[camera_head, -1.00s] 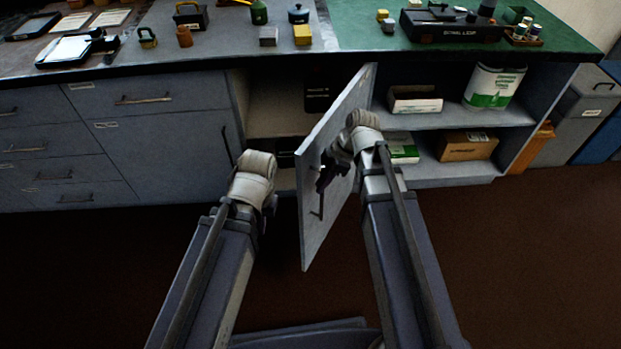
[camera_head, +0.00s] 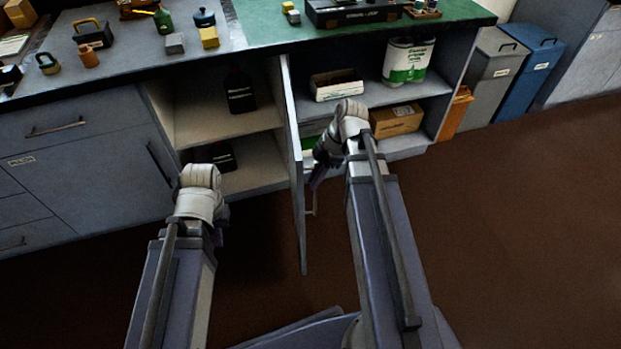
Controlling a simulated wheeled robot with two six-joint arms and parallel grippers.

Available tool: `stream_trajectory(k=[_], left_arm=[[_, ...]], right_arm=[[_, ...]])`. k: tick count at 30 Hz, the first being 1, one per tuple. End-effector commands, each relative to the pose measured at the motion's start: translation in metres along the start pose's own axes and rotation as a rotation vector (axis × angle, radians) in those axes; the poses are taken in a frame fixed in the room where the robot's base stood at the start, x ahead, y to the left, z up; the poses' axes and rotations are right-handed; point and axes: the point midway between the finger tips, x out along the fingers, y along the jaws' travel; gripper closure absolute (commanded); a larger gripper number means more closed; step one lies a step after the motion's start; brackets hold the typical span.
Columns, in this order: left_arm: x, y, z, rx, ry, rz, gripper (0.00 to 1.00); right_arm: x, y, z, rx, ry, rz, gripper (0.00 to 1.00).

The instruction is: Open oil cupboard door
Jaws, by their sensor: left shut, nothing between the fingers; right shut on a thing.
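The grey cupboard door (camera_head: 291,130) stands wide open, seen almost edge-on and swung out towards me. Its bar handle (camera_head: 311,200) is on the side facing right. My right gripper (camera_head: 317,180) is at this handle and shut on it; my wrist partly hides the contact. The opened cupboard (camera_head: 205,128) has a shelf with a dark bottle (camera_head: 240,92) on it and another dark container (camera_head: 222,156) below. My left gripper (camera_head: 220,217) is left of the door, in front of the cupboard, shut and empty. My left wrist mostly hides its fingers.
The worktop (camera_head: 130,65) above carries small tools and cans. Right of the door, an open shelf (camera_head: 375,100) holds boxes and a white-green container (camera_head: 408,62). Grey (camera_head: 492,75) and blue (camera_head: 530,75) bins stand further right. The brown floor (camera_head: 520,220) is clear.

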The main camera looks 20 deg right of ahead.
Motion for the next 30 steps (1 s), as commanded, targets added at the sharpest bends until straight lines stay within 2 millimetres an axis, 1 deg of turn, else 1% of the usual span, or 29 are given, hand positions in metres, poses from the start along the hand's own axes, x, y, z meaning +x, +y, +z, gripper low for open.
stream_trajectory(k=[7, 8, 15, 24, 30], left_arm=[[0.0, 0.0, 0.0, 0.0, 0.0, 0.0, 1.0], [0.0, 0.0, 0.0, 0.0, 0.0, 0.0, 1.0], [0.0, 0.0, 0.0, 0.0, 0.0, 0.0, 1.0], [-0.001, 0.0, 0.0, 0.0, 0.0, 0.0, 1.0], [-0.011, -0.001, 0.001, 0.0, 0.0, 0.0, 1.0]], right_arm=[[0.0, -0.001, 0.0, 0.002, -0.002, -0.002, 1.0], [0.0, -0.001, 0.0, 0.002, -0.002, -0.002, 0.83], [0.0, 0.0, 0.0, 0.001, -0.001, -0.001, 0.56], [-0.001, 0.0, 0.0, 0.001, -0.001, 0.0, 0.55], [-0.012, 0.0, -0.001, 0.001, -0.001, 0.0, 0.55]])
